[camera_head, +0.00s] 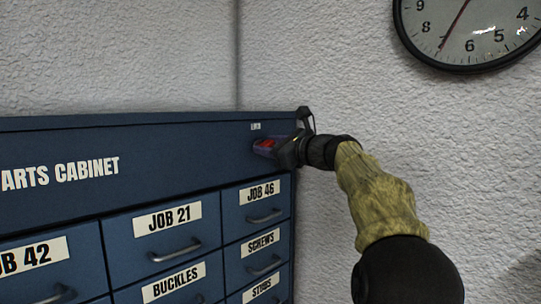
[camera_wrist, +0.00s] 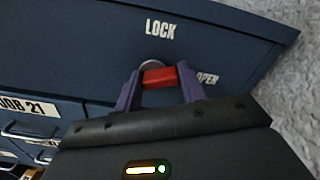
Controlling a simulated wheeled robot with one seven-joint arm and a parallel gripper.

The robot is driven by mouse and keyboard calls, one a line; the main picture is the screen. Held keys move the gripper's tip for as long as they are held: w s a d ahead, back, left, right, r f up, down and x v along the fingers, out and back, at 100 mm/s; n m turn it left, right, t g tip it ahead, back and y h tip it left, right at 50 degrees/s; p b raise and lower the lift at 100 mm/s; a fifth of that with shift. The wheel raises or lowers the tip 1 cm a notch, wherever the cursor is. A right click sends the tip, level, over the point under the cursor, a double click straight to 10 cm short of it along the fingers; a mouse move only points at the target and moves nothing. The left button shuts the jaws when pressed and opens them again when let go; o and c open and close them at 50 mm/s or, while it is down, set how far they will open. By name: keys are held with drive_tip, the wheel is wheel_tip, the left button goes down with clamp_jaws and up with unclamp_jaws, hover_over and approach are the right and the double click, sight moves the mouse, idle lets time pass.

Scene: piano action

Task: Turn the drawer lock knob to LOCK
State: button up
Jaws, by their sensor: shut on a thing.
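The drawer lock knob (camera_wrist: 160,77) is a red bar on a round grey base, set in the upper right of the blue parts cabinet (camera_head: 60,145). In the wrist view the word LOCK stands above the knob, and OPEN stands to its right, partly covered by a finger. My gripper (camera_wrist: 158,88) has its two purple fingers closed on either side of the red bar. In the head view my gripper (camera_head: 268,147) reaches the cabinet from the right, and a bit of red shows between the fingers.
Labelled drawers with handles, such as JOB 46 (camera_head: 262,204) and JOB 21 (camera_head: 168,235), sit below the knob, all apparently shut in the head view. A textured white wall (camera_head: 330,80) stands behind the cabinet, with a round clock (camera_head: 485,25) at upper right.

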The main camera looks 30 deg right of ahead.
drive_tip(key=n+b, duration=0.1)
drive_tip(key=n, duration=0.1)
drive_tip(key=n+b, duration=0.1)
drive_tip(key=n, duration=0.1)
drive_tip(key=n+b, duration=0.2)
drive_tip(key=shift+s+a+n, duration=0.1)
drive_tip(key=shift+a+n, duration=0.15)
drive_tip(key=shift+n, duration=0.05)
drive_tip(key=n+b, duration=0.1)
drive_tip(key=n, duration=0.1)
drive_tip(key=n+b, duration=0.1)
drive_tip(key=n, duration=0.1)
drive_tip(key=n+b, duration=0.1)
drive_tip(key=n, duration=0.1)
drive_tip(key=shift+a+r+n, duration=0.1)
drive_tip(key=shift+a+n, duration=0.2)
drive_tip(key=shift+s, duration=0.1)
drive_tip(key=o, duration=1)
drive_tip(key=b+v, duration=0.6)
drive_tip(key=v, duration=1.1)
drive_tip(key=shift+s+d, duration=0.1)
drive_tip(key=shift+s, duration=0.15)
drive_tip(key=shift+w, duration=0.1)
